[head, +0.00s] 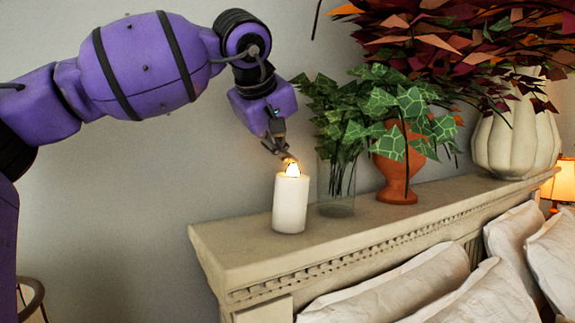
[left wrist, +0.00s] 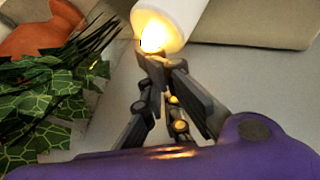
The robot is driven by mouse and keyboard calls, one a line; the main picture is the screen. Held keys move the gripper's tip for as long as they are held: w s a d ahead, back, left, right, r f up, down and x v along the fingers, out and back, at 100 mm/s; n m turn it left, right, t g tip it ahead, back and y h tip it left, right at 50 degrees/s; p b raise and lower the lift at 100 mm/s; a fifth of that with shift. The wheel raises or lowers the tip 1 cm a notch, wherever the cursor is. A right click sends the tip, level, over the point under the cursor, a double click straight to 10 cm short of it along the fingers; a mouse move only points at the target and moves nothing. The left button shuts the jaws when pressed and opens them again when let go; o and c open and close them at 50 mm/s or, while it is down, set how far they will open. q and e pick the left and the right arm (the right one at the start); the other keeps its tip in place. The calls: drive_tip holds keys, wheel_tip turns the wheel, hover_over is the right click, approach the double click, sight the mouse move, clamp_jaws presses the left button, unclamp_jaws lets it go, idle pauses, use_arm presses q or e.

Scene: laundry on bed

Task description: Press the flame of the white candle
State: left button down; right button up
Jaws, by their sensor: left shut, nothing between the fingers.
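The white candle (head: 290,203) stands upright on the left part of the headboard's top ledge. Its flame (head: 292,169) is lit. My left gripper (head: 287,156) comes from above, pointing down, with its fingertips at the flame's upper edge. In the left wrist view the candle (left wrist: 178,18) is at the top, and its flame (left wrist: 153,36) glows right at the tips of my shut left gripper (left wrist: 150,57). Nothing is held between the fingers. I cannot tell whether the tips touch the flame or are just beside it. My right gripper is not in view.
A glass vase (head: 337,190) with ivy stands just right of the candle. An orange vase (head: 397,168) and a large pale vase (head: 515,137) stand farther right. White pillows (head: 440,290) lie below the ledge (head: 240,245). The wall behind is bare.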

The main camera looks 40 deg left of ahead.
use_arm(q)
wheel_tip(320, 180, up, 7)
drive_tip(key=shift+f, duration=0.15)
idle(0.8)
